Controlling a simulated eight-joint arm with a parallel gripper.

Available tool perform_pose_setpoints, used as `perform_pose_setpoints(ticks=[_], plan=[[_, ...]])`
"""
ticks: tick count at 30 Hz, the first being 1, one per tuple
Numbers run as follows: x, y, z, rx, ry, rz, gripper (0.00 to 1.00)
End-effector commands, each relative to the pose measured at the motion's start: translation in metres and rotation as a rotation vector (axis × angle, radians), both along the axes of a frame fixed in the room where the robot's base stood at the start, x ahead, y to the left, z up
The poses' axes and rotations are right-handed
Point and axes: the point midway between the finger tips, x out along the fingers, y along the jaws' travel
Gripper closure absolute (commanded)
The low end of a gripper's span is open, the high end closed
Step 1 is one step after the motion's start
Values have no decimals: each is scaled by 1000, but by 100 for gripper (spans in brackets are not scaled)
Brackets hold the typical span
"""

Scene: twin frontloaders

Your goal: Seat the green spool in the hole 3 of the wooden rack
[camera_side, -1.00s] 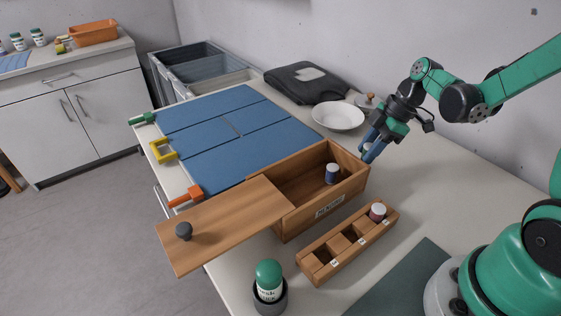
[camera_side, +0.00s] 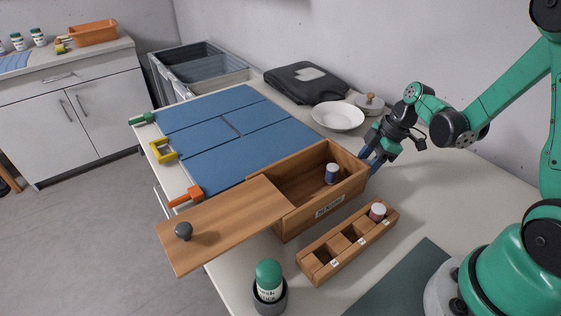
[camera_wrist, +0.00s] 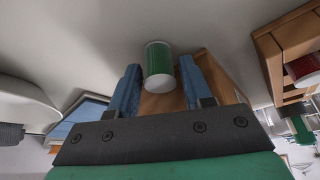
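The green spool (camera_wrist: 158,66) with white ends shows between my gripper's fingers in the wrist view, with a gap on each side. My gripper (camera_wrist: 158,85) is open around it. In the side view my gripper (camera_side: 367,158) is low, just beyond the right end of the wooden box, and the green spool is hidden there. The wooden rack (camera_side: 318,250) lies in front of the box. A red spool (camera_side: 378,212) with a white top sits in its far right hole; the other two holes look empty. The labels are too small to read surely.
The wooden box (camera_side: 318,213) is partly open and holds a blue spool (camera_side: 332,174); its lid (camera_side: 225,225) is slid left. A white plate (camera_side: 338,116) and a lidded pot (camera_side: 370,104) stand behind. A green-capped bottle (camera_side: 268,282) stands at the front.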

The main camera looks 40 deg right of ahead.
Motion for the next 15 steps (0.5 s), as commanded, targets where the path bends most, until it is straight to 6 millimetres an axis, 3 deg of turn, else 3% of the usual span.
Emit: perform_pose_setpoints(ticks=[8, 15], plan=[[0, 0, 3, 0, 0, 0, 56], [-7, -10, 32, 0, 0, -3, 56]])
